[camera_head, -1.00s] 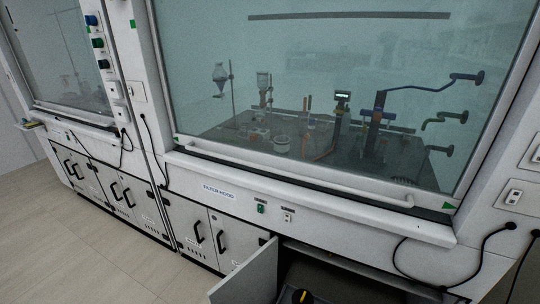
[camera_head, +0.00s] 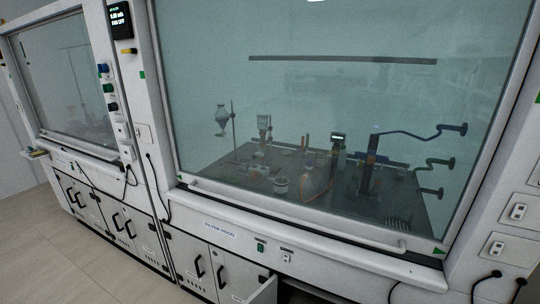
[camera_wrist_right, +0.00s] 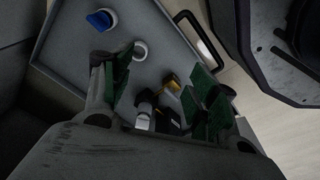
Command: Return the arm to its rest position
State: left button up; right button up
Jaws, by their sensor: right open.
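My right gripper (camera_wrist_right: 160,82) shows in the right wrist view with its two green-padded fingers apart. It is open, and nothing is clasped between the pads. Beyond the fingers are a blue-capped item (camera_wrist_right: 101,20), a white round cap (camera_wrist_right: 140,50) and a small yellow item (camera_wrist_right: 171,82). They appear against a grey panel (camera_wrist_right: 72,45) with a black handle (camera_wrist_right: 200,40). I cannot tell how far they are from the fingers. Neither arm shows in the head view, and my left gripper is in no view.
A fumehood with a closed glass sash (camera_head: 330,100) holds glassware and stands. Below it, an open cabinet door (camera_head: 263,291) juts out at the bottom edge. A second hood (camera_head: 70,90) stands at left. Free floor (camera_head: 60,255) lies at lower left.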

pick_arm(q)
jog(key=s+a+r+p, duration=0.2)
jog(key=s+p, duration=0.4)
jog(key=p, duration=0.1)
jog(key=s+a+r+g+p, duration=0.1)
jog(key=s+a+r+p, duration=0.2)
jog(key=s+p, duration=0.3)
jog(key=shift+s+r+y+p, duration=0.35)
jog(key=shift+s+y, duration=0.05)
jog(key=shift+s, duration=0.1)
pick_arm(e)
jog(key=s+a+r, duration=0.1)
jog(key=s+r, duration=0.1)
jog(key=s, duration=0.5)
jog(key=s+r, duration=0.3)
jog(key=s, duration=0.4)
jog(key=s+a+r+n, duration=0.1)
jog(key=s+r, duration=0.1)
jog(key=s, duration=0.5)
jog(key=shift+s+a+r, duration=0.2)
jog(key=shift+a+r, duration=0.1)
jog(key=shift+r, duration=0.1)
